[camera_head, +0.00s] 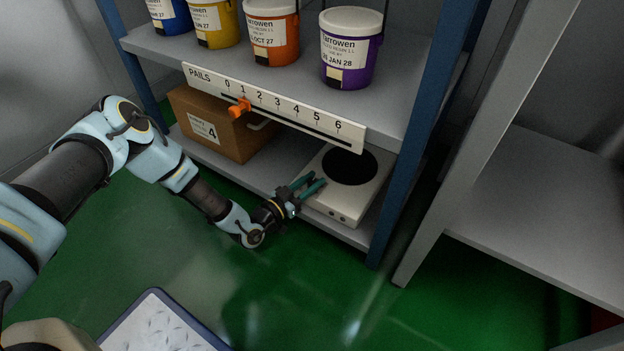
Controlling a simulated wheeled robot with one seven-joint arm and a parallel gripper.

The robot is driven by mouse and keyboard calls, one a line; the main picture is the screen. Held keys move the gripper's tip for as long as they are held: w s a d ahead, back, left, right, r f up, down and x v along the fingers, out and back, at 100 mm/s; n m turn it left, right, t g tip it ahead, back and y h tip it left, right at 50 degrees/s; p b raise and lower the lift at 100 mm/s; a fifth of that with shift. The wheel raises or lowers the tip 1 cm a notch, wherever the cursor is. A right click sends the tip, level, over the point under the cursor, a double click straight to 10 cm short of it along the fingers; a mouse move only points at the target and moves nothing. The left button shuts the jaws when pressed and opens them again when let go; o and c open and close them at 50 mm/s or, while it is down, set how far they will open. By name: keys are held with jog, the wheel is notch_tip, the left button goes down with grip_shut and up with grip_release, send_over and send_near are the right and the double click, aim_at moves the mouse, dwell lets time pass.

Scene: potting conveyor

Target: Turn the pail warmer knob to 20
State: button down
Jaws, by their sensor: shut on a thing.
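The pail warmer (371,196) is a low pale box with a round black plate (350,167) on top, on the lower shelf at the right. Small dark details show on its front face. My gripper (317,180) is at the left end of that front, its two teal fingers pointing toward the warmer. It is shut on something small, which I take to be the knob. The knob and its scale are hidden by the fingers, so I cannot read the setting.
A rail marked PAILS (292,115), numbered 0 to 6 with an orange slider (239,108) near 1, edges the upper shelf (398,110). Several labelled pails stand above. A cardboard box (225,133) is left of the warmer. A blue post (408,165) stands right. The green floor (290,290) in front is mostly clear.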

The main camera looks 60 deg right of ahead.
jog(key=c, duration=0.6)
grip_release()
jog(key=shift+o, duration=0.2)
jog(key=shift+a, duration=0.1)
jog(key=p+v, duration=0.3)
jog(key=v, duration=0.7)
jog(key=shift+a, duration=0.35)
